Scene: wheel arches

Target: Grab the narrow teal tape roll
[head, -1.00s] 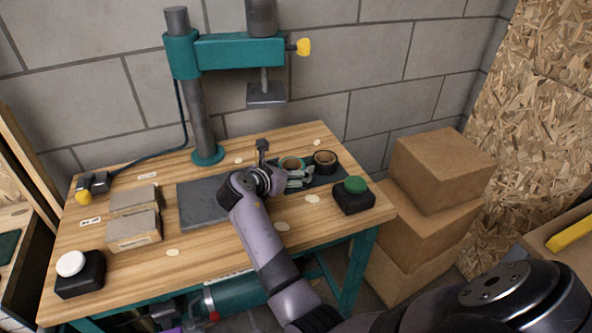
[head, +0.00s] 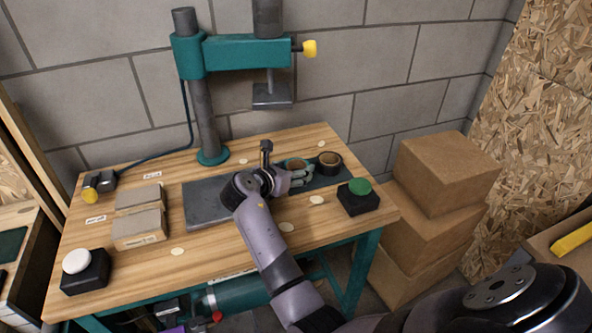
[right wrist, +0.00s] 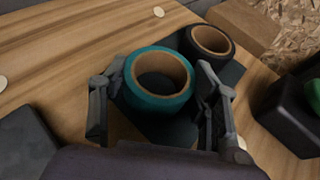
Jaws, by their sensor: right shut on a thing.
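The teal tape roll (right wrist: 157,104) has a brown cardboard core and stands with its open core facing up in the right wrist view. In the head view the same roll (head: 296,162) shows in part behind my right gripper (head: 300,176). The fingers of my right gripper (right wrist: 153,84) are on its left and right sides, shut on it. Whether the roll is clear of the surface below I cannot tell. My left gripper is not in view.
A black tape roll (head: 329,163) stands close beside the teal one. A green-topped black button box (head: 358,197) is to the right. A dark grey plate (head: 205,205) and the teal press (head: 212,155) are to the left. Bare wood lies in front.

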